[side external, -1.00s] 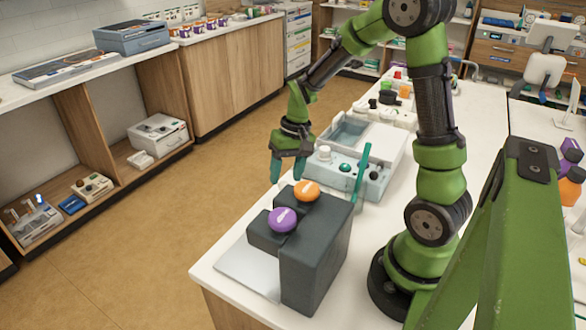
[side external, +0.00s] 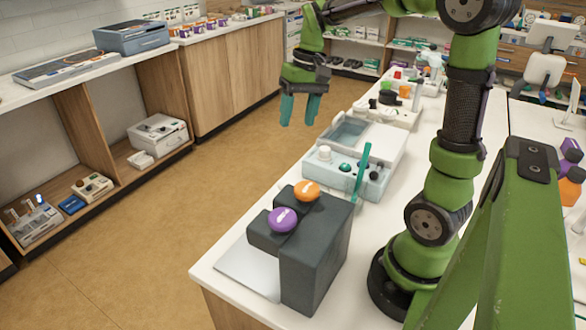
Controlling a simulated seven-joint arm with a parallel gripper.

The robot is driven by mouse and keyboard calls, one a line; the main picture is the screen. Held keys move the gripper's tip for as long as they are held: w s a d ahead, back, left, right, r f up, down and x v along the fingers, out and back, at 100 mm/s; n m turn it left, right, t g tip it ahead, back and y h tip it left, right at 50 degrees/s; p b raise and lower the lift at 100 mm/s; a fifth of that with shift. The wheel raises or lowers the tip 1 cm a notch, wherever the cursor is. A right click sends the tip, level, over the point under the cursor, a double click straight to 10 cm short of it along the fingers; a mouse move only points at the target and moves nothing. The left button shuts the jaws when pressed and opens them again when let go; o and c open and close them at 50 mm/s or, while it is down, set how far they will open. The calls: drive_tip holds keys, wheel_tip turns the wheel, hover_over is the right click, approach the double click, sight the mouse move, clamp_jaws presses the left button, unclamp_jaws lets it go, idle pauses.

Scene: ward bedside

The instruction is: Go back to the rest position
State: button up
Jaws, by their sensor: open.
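My gripper (side external: 299,110) is open and empty, with its teal fingers pointing down. It hangs in the air past the table's left edge, higher than the dark grey stepped block (side external: 318,253) and up and left of the white device. An orange round-topped item (side external: 306,190) sits on the upper part of the block.
A white device with knobs (side external: 345,175) and an upright teal bar (side external: 362,172) stand behind the block on the white table (side external: 235,255). Several small items stand farther back. Shelves (side external: 120,150) line the left, with open floor (side external: 150,250) between.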

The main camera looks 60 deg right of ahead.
drive_tip(key=s+a+t, duration=0.2)
drive_tip(key=s+a, duration=0.1)
drive_tip(key=a, duration=0.1)
drive_tip(key=s+a+n+t, duration=0.1)
drive_tip(key=s+a+t, duration=0.1)
drive_tip(key=a, duration=0.3)
drive_tip(key=s+a+r+n+t, duration=0.1)
drive_tip(key=s+a, duration=0.2)
drive_tip(key=a, duration=0.2)
drive_tip(key=shift+s+t, duration=0.4)
drive_tip(key=shift+s+a+r+n, duration=0.15)
drive_tip(key=shift+a+r+n, duration=0.15)
drive_tip(key=shift+n, duration=0.1)
